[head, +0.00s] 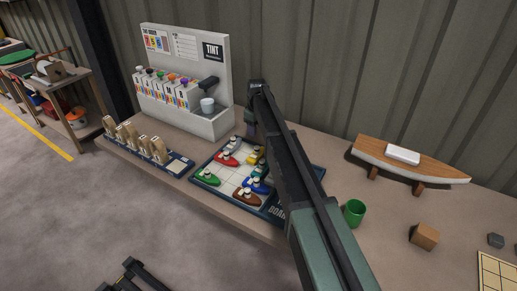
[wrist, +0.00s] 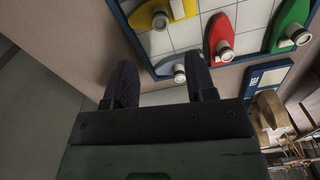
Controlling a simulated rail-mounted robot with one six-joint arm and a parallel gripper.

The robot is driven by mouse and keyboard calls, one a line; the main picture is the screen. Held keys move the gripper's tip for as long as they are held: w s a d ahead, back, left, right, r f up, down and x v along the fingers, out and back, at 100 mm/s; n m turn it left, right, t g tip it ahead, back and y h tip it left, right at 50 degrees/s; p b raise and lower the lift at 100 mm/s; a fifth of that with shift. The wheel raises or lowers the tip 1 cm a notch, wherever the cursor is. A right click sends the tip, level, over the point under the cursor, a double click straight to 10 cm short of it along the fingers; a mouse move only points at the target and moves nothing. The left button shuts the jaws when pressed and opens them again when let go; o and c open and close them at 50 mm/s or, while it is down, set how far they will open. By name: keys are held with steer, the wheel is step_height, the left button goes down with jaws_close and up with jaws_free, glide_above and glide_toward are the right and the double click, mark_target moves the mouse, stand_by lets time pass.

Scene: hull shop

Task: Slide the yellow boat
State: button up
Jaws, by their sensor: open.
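The yellow boat (head: 252,157) sits at the far right part of the gridded board (head: 224,194), partly behind my arm in the head view. In the wrist view the yellow boat (wrist: 150,13) is at the top edge, partly cut off, with a pale knob. My gripper (wrist: 159,68) is open and empty, its two dark fingers apart below the yellow boat in that picture. A small grey-blue piece with a knob (wrist: 179,73) shows close to the right finger. The fingers are not clear in the head view.
A red boat (head: 228,159), a green boat (head: 207,177), a blue boat (head: 258,186) and a brown boat (head: 246,198) share the board. A tint stand (head: 218,62) is behind. A green cup (head: 355,212), wooden block (head: 425,236) and model boat (head: 410,160) are right.

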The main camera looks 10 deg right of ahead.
mark_target(257, 147)
step_height(257, 147, down, 11)
steer(key=b, duration=1)
steer(key=shift+r, duration=0.15)
jaws_close()
